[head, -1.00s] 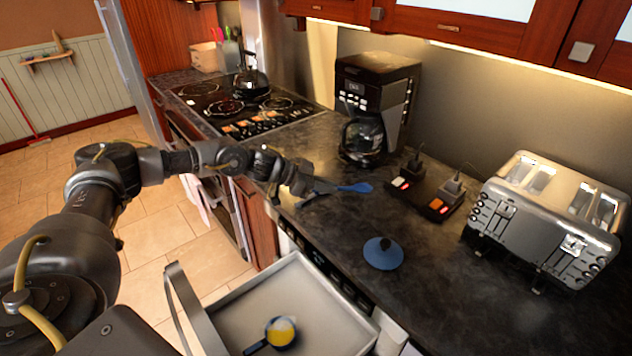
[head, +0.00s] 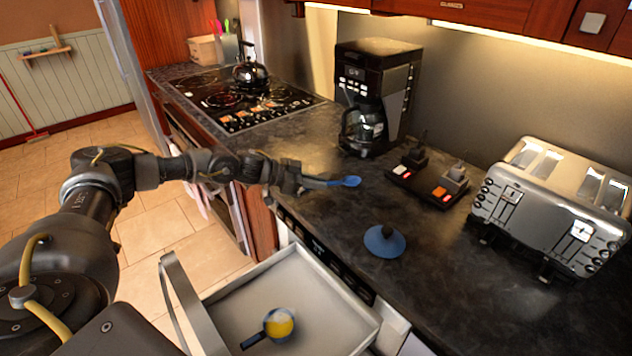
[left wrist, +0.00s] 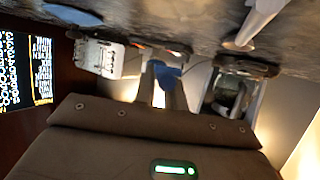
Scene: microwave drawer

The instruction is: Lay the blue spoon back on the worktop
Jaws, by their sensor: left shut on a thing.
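My left gripper (head: 300,182) is shut on the blue spoon (head: 346,181). The spoon's bowl end points right, towards the coffee maker, and its handle is partly hidden by the fingers. In the head view the spoon shows over the dark worktop (head: 455,270), near its front edge. I cannot tell whether it touches the surface. In the left wrist view the blue spoon (left wrist: 168,72) shows beyond the fingers (left wrist: 161,95). My right gripper is not in view.
A blue lid (head: 384,241) lies on the worktop. The coffee maker (head: 375,95), a switch block (head: 428,186) and the toaster (head: 555,205) stand behind. Below is an open drawer (head: 335,290) with a small blue pan (head: 279,324) holding something yellow. The worktop between lid and toaster is clear.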

